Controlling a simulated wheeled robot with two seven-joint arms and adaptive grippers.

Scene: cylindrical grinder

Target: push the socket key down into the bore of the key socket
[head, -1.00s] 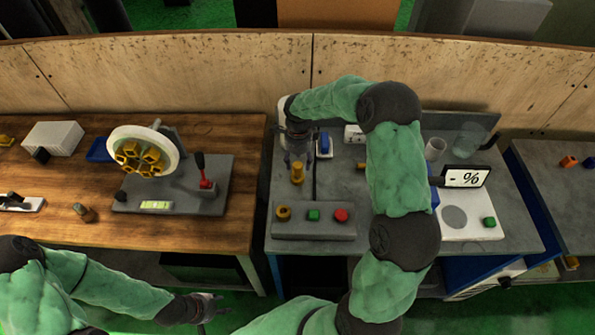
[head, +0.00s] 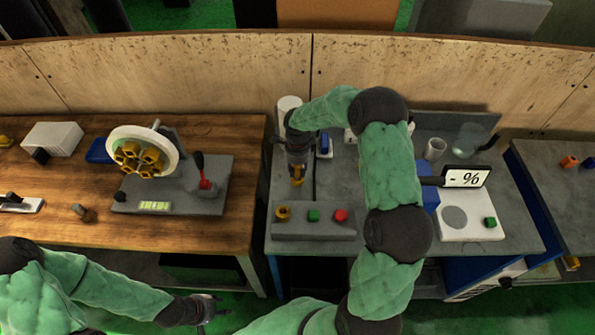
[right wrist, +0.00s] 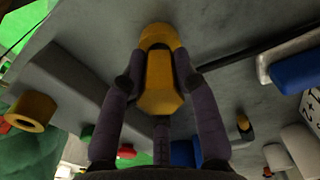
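The yellow socket key (head: 297,181) is upright at the left of the grey bench, its upper part hidden by my right gripper in the head view. In the right wrist view the key (right wrist: 161,85) shows a six-sided body between my fingers. My right gripper (head: 297,170) points down with its fingers against both sides of the key. The key socket (head: 283,213) is a yellow ring on the grey control box, nearer than the key. Its dark bore shows in the right wrist view (right wrist: 30,111) and is empty. My left gripper (head: 212,307) is open and empty, low in front of the benches.
The control box (head: 314,232) also carries a green button (head: 313,215) and a red button (head: 341,215). A blue block (head: 325,145) stands behind the key to the right. A wooden bench (head: 215,235) with a fixture is at the left.

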